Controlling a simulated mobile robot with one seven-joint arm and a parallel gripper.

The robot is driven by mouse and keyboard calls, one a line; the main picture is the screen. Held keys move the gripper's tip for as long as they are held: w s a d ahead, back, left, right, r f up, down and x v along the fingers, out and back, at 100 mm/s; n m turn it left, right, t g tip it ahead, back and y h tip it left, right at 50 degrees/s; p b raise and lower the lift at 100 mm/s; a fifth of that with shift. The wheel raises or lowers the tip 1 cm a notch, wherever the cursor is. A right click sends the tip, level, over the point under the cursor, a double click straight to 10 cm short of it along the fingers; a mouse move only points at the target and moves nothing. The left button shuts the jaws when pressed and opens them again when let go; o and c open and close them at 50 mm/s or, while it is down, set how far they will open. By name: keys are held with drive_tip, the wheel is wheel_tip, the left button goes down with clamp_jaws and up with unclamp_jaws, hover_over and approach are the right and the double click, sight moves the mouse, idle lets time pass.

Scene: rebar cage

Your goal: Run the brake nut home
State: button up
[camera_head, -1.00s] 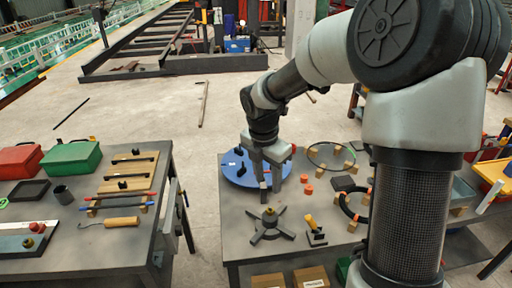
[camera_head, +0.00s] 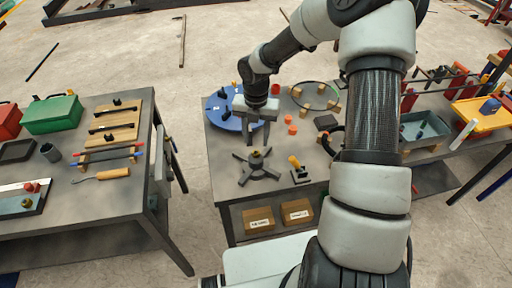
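A dark spoked hub (camera_head: 257,171) stands on the right-hand grey table. A small brass-coloured piece, which looks like the brake nut (camera_head: 257,155), sits at its centre on top. My gripper (camera_head: 257,141) points down just behind and above the hub. Its two fingers look apart, with no object visible between them. From this angle I cannot tell the exact gap between fingertips and nut, or how far down its thread the nut sits.
A blue disc (camera_head: 222,112) lies behind my gripper. Orange blocks (camera_head: 291,129), a yellow-handled tool (camera_head: 297,166) and a thin ring (camera_head: 316,91) lie to the right. The left table (camera_head: 95,215) holds red and green boxes. Cardboard boxes (camera_head: 258,220) sit on the shelf below.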

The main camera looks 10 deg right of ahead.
sight(256, 151)
drive_tip(key=shift+f, duration=2.8)
clamp_jaws()
drive_tip(key=shift+m, duration=0.4)
